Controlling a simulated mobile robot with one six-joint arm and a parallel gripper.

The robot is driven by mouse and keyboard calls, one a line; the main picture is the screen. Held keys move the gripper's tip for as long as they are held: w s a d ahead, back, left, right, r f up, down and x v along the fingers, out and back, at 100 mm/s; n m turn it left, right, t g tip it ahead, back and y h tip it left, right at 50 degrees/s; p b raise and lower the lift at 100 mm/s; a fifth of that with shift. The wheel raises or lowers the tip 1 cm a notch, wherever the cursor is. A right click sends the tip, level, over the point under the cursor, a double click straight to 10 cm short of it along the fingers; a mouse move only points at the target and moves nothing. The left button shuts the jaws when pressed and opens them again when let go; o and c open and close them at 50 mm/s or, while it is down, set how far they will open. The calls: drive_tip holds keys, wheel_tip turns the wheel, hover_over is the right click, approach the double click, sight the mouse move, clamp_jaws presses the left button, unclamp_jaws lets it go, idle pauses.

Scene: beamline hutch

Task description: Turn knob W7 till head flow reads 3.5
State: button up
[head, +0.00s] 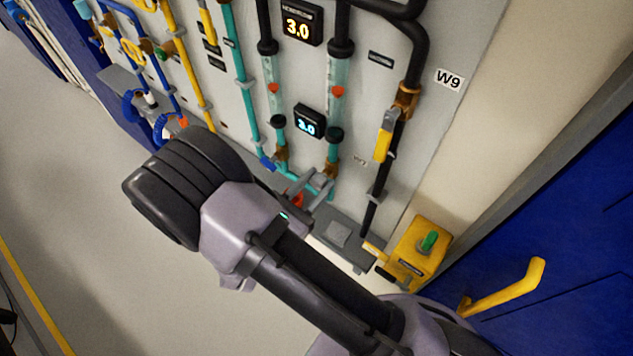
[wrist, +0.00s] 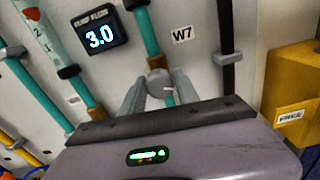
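Knob W7 (wrist: 157,82) is a small round grey knob with a pale mark, on a teal pipe by the W7 label (wrist: 182,35). My gripper (wrist: 159,84) has one finger on each side of it in the wrist view. The fingers are very close to its sides, but I cannot tell whether they press on it. In the head view my gripper (head: 314,186) is at the lower pipe end, and the knob is hard to make out there. The lower display (head: 309,121) reads 3.0; it also shows in the wrist view (wrist: 100,36), with its caption blurred.
An upper display (head: 298,25) reads 3.0 in orange. A black pipe with a yellow-handled valve (head: 383,142) runs right of the knob, near label W9 (head: 448,79). Open floor lies left.

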clamp_jaws()
drive_tip(key=shift+f+m+b, duration=0.15)
drive_tip(key=shift+m+b, duration=0.6)
drive_tip(key=shift+m, duration=0.85)
drive_tip(key=o, duration=0.5)
unclamp_jaws()
